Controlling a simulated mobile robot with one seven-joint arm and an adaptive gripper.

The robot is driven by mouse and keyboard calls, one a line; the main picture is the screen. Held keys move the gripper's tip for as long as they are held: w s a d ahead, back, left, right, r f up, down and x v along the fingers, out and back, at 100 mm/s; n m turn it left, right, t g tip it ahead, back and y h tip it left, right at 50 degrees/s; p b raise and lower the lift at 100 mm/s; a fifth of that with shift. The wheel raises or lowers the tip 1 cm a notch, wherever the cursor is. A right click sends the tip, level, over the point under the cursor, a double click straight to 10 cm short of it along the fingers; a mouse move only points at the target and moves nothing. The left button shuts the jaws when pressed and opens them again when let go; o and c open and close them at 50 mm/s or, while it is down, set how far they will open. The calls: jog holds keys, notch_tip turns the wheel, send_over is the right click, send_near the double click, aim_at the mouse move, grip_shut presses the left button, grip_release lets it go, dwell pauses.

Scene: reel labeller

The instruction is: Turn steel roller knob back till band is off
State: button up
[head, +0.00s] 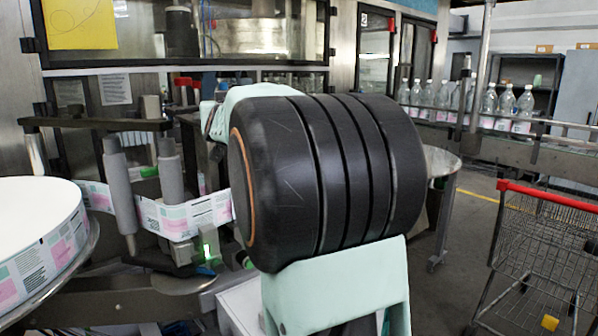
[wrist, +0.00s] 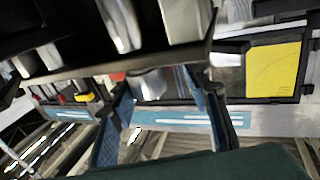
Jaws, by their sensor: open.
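The label band (head: 183,217), printed in pink, green and white, runs from the big reel (head: 30,215) at the left of the head view. It passes around two grey upright rollers (head: 118,190) and goes out of sight behind my arm. I cannot pick out the steel roller knob for certain; my large dark arm joint hides much of the labeller's middle. My gripper (wrist: 163,88) shows in the wrist view, its two dark blue fingers spread apart with nothing held between them. It is not visible in the head view.
A yellow sheet (head: 78,24) hangs on the machine's window at upper left; it also shows in the wrist view (wrist: 273,72). Clear bottles (head: 505,100) stand on a conveyor at the right. A shopping cart (head: 540,245) with a red handle stands at lower right.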

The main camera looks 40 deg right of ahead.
jog(key=shift+s+d+r+m+g+h+p, duration=0.1)
jog(key=shift+s+m+g+h+p, duration=0.25)
jog(key=shift+p, duration=1.35)
jog(key=shift+s+d+r+m+g+h+p, duration=0.2)
jog(key=shift+h+p, duration=0.35)
jog(key=shift+p, duration=1.15)
jog(key=m+h+p, duration=0.1)
jog(key=p, duration=0.3)
jog(key=shift+f+g, duration=0.2)
jog(key=shift+g, duration=0.15)
